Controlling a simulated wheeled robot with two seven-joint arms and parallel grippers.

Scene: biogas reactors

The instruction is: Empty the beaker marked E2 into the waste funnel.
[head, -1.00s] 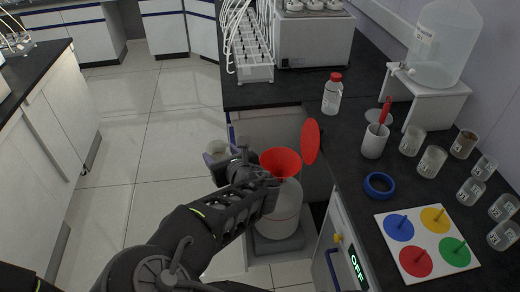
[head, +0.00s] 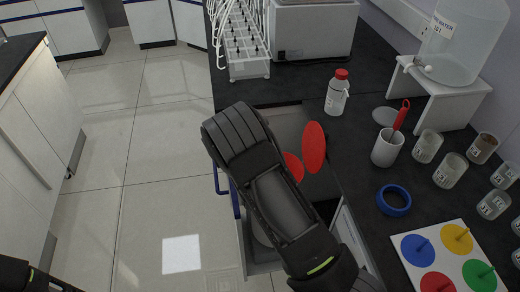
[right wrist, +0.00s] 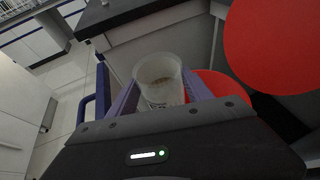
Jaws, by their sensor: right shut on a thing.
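In the right wrist view my right gripper (right wrist: 158,98) is shut on a clear beaker (right wrist: 157,78). Its purple fingers press on both sides. The beaker's mouth faces the camera, a little brownish matter shows inside, and the dark marking on its wall is too small to read. The red waste funnel (head: 293,165) is mostly hidden behind my right arm in the head view. Part of the funnel also shows just right of the beaker in the wrist view (right wrist: 216,84). Its round red lid (head: 314,147) stands open.
A red-capped bottle (head: 337,95) stands on the dark counter near the funnel. A white cup (head: 387,150) with a red-handled tool, a blue ring (head: 394,200), several labelled beakers and a coloured peg board (head: 418,226) lie to the right. The floor at left is clear.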

